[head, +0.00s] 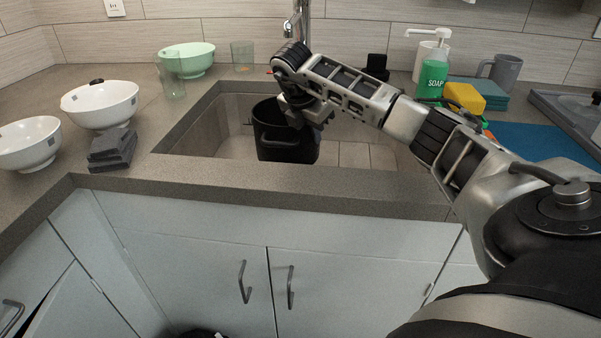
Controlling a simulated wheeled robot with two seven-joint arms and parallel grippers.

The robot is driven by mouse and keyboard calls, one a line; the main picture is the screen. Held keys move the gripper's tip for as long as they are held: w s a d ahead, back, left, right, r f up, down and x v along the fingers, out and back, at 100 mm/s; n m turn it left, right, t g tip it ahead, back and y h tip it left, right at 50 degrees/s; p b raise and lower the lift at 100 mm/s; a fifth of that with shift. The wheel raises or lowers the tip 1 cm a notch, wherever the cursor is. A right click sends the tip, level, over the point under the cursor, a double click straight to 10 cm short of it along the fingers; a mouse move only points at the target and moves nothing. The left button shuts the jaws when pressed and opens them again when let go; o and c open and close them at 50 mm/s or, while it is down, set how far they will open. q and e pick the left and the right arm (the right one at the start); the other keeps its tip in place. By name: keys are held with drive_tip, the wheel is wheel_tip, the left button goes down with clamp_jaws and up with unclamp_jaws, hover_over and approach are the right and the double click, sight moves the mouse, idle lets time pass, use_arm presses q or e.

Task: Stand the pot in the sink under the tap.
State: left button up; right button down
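My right gripper (302,116) reaches in from the right and points down at the pot's right rim. Its fingertips are hidden by the wrist and the rim, so I cannot tell whether it is closed on the pot. Whether the pot touches the sink floor is also unclear. My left gripper does not show.
White bowls (100,106), dark stacked sponges or cloths (112,148), a green bowl (187,60) and glasses (172,82) stand left of the sink. A green soap bottle (432,76), yellow sponge (464,97) and grey mug (505,70) stand right. The front counter edge (250,190) is clear.

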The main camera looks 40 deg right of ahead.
sight(313, 162)
drive_tip(key=shift+f, duration=3.75)
drive_tip(key=shift+f, duration=0.1)
drive_tip(key=c, duration=1.7)
unclamp_jaws()
drive_tip(key=shift+o, duration=0.5)
drive_tip(key=v, duration=1.2)
